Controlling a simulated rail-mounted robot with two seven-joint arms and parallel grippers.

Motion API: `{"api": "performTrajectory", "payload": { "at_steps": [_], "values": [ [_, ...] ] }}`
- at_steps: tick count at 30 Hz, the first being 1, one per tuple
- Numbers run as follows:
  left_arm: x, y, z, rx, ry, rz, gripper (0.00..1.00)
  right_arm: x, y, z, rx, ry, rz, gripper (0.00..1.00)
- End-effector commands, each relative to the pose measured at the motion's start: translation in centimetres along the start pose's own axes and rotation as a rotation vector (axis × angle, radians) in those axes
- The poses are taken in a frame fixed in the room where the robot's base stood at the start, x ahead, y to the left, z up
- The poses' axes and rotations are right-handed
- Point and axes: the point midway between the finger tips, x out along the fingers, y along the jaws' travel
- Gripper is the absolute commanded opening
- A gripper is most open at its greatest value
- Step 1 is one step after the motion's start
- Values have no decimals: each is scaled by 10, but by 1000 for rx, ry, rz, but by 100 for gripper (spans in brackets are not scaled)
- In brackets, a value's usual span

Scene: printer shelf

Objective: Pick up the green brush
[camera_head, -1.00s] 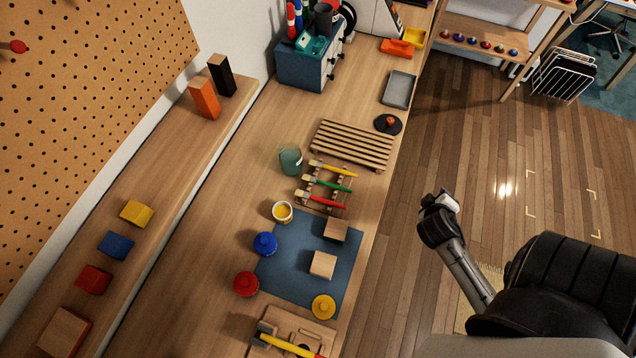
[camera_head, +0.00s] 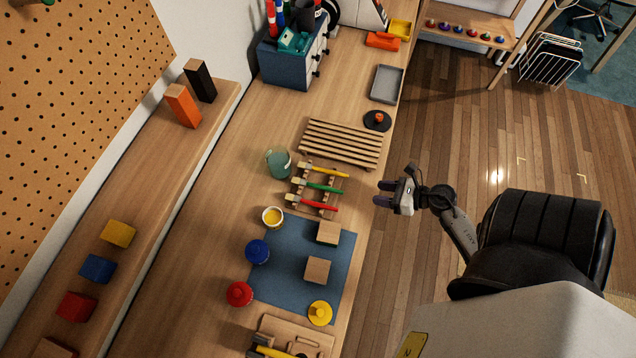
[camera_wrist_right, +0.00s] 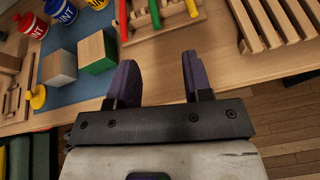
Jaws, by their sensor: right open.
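The green brush (camera_head: 324,188) lies on a small wooden rack (camera_head: 303,203), between a yellow brush (camera_head: 328,172) above it and a red brush (camera_head: 320,205) below it. Its handle points right, toward the table's edge. My right gripper (camera_head: 381,193) is open and empty, just off the table's edge, to the right of the brush handles and apart from them. In the right wrist view the open fingers (camera_wrist_right: 158,80) point toward the rack, and the green brush (camera_wrist_right: 154,13) shows beyond and between them, cut off by the top edge. My left gripper is not in view.
A slatted wooden rack (camera_head: 341,144) lies above the brushes. A green-grey jar (camera_head: 279,163) and an open yellow paint pot (camera_head: 273,217) stand to their left. A blue mat (camera_head: 283,287) with wooden blocks and paint pots is below.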

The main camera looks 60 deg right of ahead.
Motion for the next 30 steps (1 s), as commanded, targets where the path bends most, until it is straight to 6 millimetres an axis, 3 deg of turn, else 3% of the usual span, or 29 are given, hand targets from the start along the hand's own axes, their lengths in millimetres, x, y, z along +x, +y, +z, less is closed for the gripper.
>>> {"api": "performTrajectory", "payload": {
  "at_steps": [7, 18, 30],
  "values": [
    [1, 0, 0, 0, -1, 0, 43, 7, 8, -1, -145, 2, 47, 46],
    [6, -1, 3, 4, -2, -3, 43, 67, 10, -2, -151, 0, 45, 46],
    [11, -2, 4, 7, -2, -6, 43, 94, 11, -2, -150, 1, 44, 46]
  ]
}}
